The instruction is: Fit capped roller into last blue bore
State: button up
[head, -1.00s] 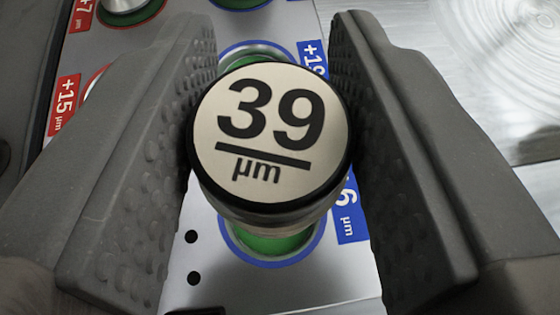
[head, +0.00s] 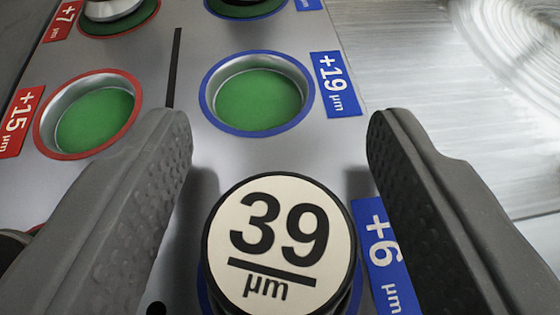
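The capped roller (head: 281,243) has a cream cap marked "39 µm" with a black rim. It stands upright at the bottom centre, over the blue-ringed bore beside the blue "+6 µm" label (head: 385,255). Its body hides most of that bore, so I cannot tell how deep it sits. My gripper (head: 281,130) is open, with a finger on each side of the roller and visible gaps to both. Another blue-ringed bore (head: 258,93) with a green floor, by the "+19 µm" label (head: 334,83), is empty.
A red-ringed bore (head: 88,114) by the "+15 µm" label (head: 18,120) is empty at left. At the top, another red-ringed bore holds a metal part (head: 113,9), and a blue-ringed bore (head: 244,6) is partly cut off. A brushed metal surface (head: 430,80) lies clear at right.

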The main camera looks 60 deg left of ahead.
jog(key=shift+r, duration=0.15)
jog(key=p+v, duration=0.1)
jog(key=v, duration=1.1)
jog(key=w+d+r+m+t+h, duration=0.1)
jog(key=w+d+r+t+h, duration=0.25)
jog(key=r, duration=0.65)
jog(key=w+d+r+t+h, duration=0.15)
jog(key=w+r+t, duration=0.35)
jog(key=r, duration=0.5)
jog(key=s+d+r+m+t+h, duration=0.1)
jog(key=d+r+m+t+h, duration=0.15)
jog(key=r, duration=0.65)
jog(key=s+d+r+m+t+h, duration=0.1)
jog(key=d+r+m+h, duration=0.15)
jog(key=r, duration=0.65)
jog(key=s+d+r+m+h, duration=0.2)
jog(key=s+r+m, duration=0.1)
jog(key=s+r, duration=0.3)
jog(key=s+d+r+m+h, duration=0.2)
jog(key=s+d+r+h, duration=0.1)
jog(key=s+r, duration=0.35)
jog(key=s+a+r+g+y, duration=0.1)
jog(key=s+a, duration=0.1)
jog(key=s, duration=0.4)
jog(key=s+a+r+m+g+y, duration=0.1)
jog(key=s+a+y, duration=0.1)
jog(key=s, duration=0.4)
jog(key=shift+s+r+m+g, duration=0.3)
